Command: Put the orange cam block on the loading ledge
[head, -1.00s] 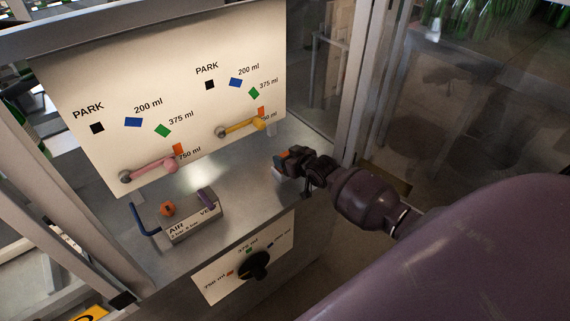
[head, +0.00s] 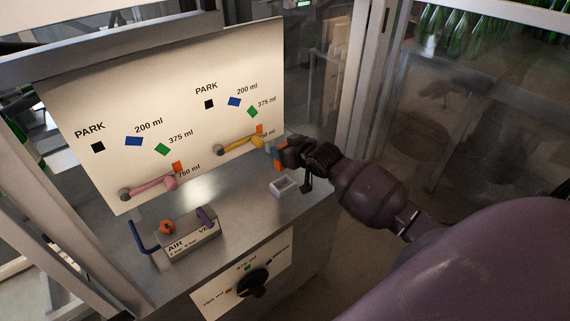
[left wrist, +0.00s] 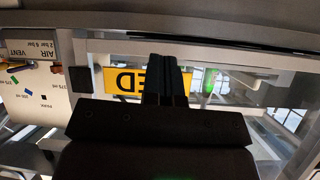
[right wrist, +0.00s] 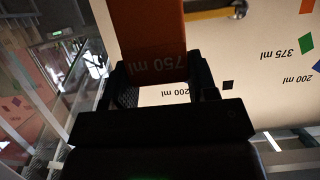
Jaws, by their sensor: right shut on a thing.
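The orange cam block (right wrist: 152,35), marked 750 ml, is between the fingers of my right gripper (right wrist: 158,80) in the right wrist view. In the head view my right gripper (head: 283,152) holds the block (head: 278,162) above the steel ledge (head: 240,205), close to the yellow lever's end. A small white-rimmed tray (head: 284,186) stands on the ledge below the gripper and looks empty. I cannot tell whether the ledge or the tray is the loading ledge. My left gripper (left wrist: 167,80) has its fingers together and empty in the left wrist view.
The cream panel (head: 190,110) behind carries a pink lever (head: 150,185) and a yellow lever (head: 240,145). An air valve box (head: 188,238) stands on the ledge's left. A black knob (head: 252,284) is on the front. Clear steel lies between box and tray.

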